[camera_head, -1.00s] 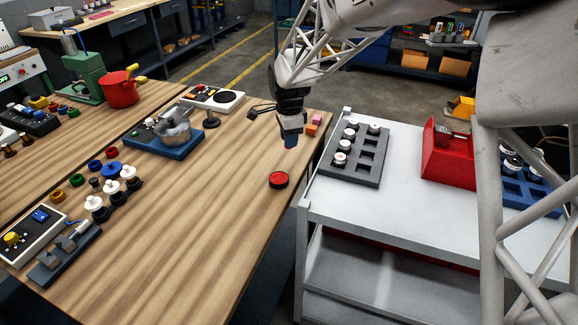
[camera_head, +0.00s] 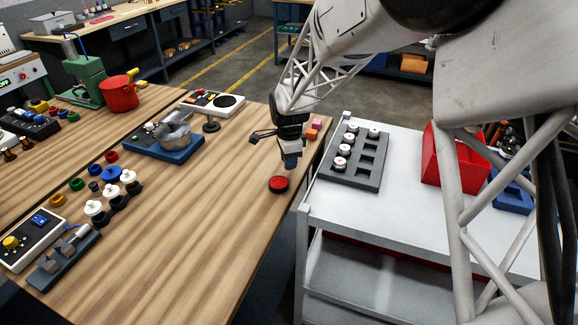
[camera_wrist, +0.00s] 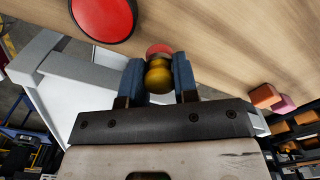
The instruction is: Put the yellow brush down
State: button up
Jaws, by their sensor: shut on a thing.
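My gripper (camera_head: 290,163) is over the right edge of the wooden bench, just above and right of the red disc. In the wrist view its blue fingers are shut on the yellow brush (camera_wrist: 158,77), a rounded golden-yellow thing with a reddish part beyond it. The brush points away from the palm, and its far end is hard to make out. In the head view I cannot make the brush out; the fingers cover it.
The red disc (camera_head: 278,184) with a dark rim lies on the bench (camera_head: 190,240); it also shows in the wrist view (camera_wrist: 103,15). Orange and pink blocks (camera_head: 313,130) sit at the bench edge. A white cart (camera_head: 400,210) carries a grey rack (camera_head: 371,178) and a red bin (camera_head: 440,165). The front bench is clear.

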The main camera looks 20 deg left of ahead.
jog(key=shift+f, duration=1.3)
jog(key=shift+f, duration=0.1)
jog(key=o, duration=0.6)
notch_tip(320, 180, up, 12)
jog(key=shift+r, duration=0.1)
jog(key=shift+d, duration=0.1)
dwell(0.5)
